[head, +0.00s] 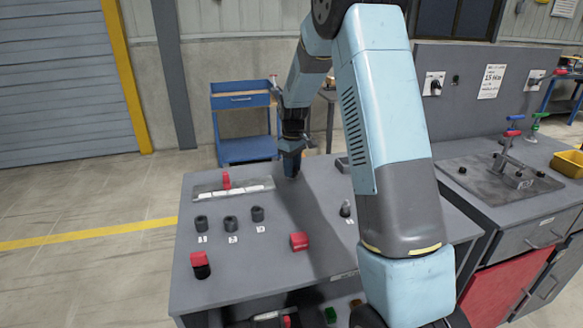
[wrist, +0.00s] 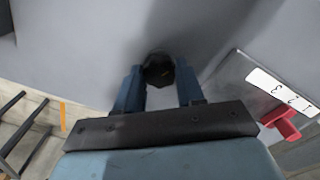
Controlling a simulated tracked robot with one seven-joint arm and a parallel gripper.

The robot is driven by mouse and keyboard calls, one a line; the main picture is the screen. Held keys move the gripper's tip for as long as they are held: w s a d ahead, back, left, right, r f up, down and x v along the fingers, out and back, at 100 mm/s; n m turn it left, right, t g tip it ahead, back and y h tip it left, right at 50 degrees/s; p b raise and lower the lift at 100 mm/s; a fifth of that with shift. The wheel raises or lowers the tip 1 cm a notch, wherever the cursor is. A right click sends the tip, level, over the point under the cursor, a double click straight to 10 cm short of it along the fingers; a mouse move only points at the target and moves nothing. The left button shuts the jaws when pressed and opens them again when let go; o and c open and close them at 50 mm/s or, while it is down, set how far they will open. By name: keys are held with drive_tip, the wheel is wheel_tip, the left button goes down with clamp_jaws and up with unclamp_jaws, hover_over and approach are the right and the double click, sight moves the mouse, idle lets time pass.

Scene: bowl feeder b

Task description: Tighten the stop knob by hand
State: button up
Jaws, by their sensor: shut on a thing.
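The stop knob, a dark round knob (wrist: 158,70), shows between my fingertips in the wrist view, near the top middle. My gripper (wrist: 160,88) has one blue finger on each side of it and is shut on it. In the head view my gripper (head: 291,168) points down at the back edge of the grey bench top (head: 270,262).
A metal plate with a white numbered strip and a red handle (head: 226,181) lies left of my gripper; the handle also shows in the wrist view (wrist: 285,125). Black knobs (head: 230,223), a red block (head: 299,241) and a red-topped black part (head: 201,265) stand nearer. A blue cart (head: 245,148) is behind.

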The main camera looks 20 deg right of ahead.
drive_tip(key=m, duration=0.3)
drive_tip(key=shift+m, duration=0.4)
drive_tip(key=m, duration=0.9)
drive_tip(key=shift+a, duration=0.1)
drive_tip(key=shift+m, duration=1.9)
drive_tip(key=shift+r+m, duration=0.1)
drive_tip(key=shift+m, duration=0.2)
drive_tip(key=o, duration=1)
drive_tip(key=shift+o, duration=0.2)
